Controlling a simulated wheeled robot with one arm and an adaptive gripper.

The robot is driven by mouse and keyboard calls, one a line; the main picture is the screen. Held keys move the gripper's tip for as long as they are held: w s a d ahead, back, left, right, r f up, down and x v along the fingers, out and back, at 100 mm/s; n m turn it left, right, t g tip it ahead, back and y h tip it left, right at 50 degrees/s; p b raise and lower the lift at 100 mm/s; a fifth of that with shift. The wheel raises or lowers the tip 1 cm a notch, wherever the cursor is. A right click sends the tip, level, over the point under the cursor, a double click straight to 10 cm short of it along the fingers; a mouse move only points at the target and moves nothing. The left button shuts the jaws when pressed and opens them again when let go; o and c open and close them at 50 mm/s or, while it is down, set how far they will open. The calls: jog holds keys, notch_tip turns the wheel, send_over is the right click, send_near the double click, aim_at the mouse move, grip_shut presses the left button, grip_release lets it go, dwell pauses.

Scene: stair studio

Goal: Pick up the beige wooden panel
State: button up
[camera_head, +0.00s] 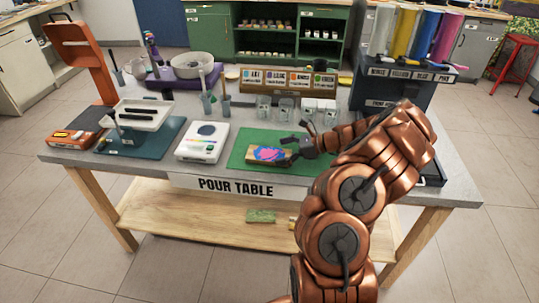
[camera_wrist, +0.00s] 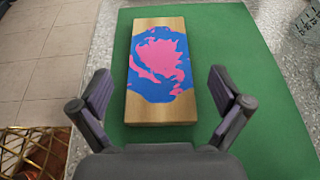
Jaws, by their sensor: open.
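The beige wooden panel (camera_wrist: 152,112) lies flat on a green mat (camera_wrist: 222,50), with a pink and blue paint patch over its middle and bare wood at both ends. In the head view the panel (camera_head: 252,153) is on the mat (camera_head: 240,163) near the table's front edge. My gripper (camera_wrist: 160,98) is open and empty, with one finger on each side of the panel's near end in the wrist view. Both fingers look apart from the panel. In the head view my gripper (camera_head: 296,150) is just right of the panel; its fingertips are small there.
A white scale (camera_head: 203,141) stands left of the mat. Several clear jars (camera_head: 285,107) stand behind it. A dark dispenser (camera_head: 395,92) with coloured tubes is at the back right.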

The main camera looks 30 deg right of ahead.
aim_at(268, 154)
jog(key=x, duration=0.3)
jog(key=shift+w+a+f+p, duration=0.1)
jog(key=shift+w+a+p, duration=0.1)
jog(key=shift+a+p, duration=0.1)
jog(key=c, duration=1.2)
